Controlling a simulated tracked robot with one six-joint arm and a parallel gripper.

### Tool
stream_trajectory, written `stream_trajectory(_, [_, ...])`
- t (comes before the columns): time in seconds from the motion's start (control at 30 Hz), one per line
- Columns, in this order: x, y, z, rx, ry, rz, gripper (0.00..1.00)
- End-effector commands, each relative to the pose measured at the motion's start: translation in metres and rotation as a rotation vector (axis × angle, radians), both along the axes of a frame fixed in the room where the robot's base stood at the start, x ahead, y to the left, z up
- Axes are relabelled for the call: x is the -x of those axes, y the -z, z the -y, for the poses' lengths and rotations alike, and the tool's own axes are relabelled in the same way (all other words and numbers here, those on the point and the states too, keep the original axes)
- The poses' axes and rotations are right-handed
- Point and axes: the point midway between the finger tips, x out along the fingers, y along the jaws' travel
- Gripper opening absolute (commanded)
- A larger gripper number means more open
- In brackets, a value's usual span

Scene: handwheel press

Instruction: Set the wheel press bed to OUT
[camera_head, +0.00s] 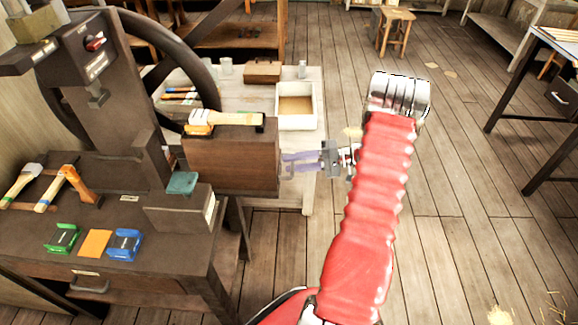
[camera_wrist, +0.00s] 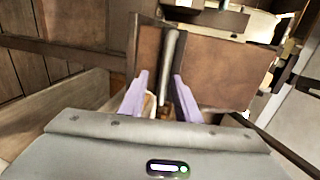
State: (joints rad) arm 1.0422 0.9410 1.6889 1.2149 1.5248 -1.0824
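The wheel press stands at the left, with a dark column (camera_head: 105,110) and a large dark handwheel (camera_head: 150,30) behind it. A brown box-like block (camera_head: 228,165) juts out to the right of the column; I cannot tell whether it is the bed. My gripper (camera_head: 286,163) has purple fingers close to the block's right end. Contact is unclear.
A brush (camera_head: 235,119) lies on the block. A pale table (camera_head: 240,95) with a tray (camera_head: 296,118) stands behind. The plank floor to the right is mostly clear.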

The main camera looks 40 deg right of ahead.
Motion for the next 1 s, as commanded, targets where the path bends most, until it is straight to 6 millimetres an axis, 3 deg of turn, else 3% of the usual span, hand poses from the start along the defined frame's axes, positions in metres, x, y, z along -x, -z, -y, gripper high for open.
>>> stream_trajectory(0.37, [0.007, -0.004, 0.009, 0.001, 0.0, 0.003, 0.29])
stream_trajectory(1.0, [0.076, -0.024, 0.083, 0.002, 0.0, 0.001, 0.29])
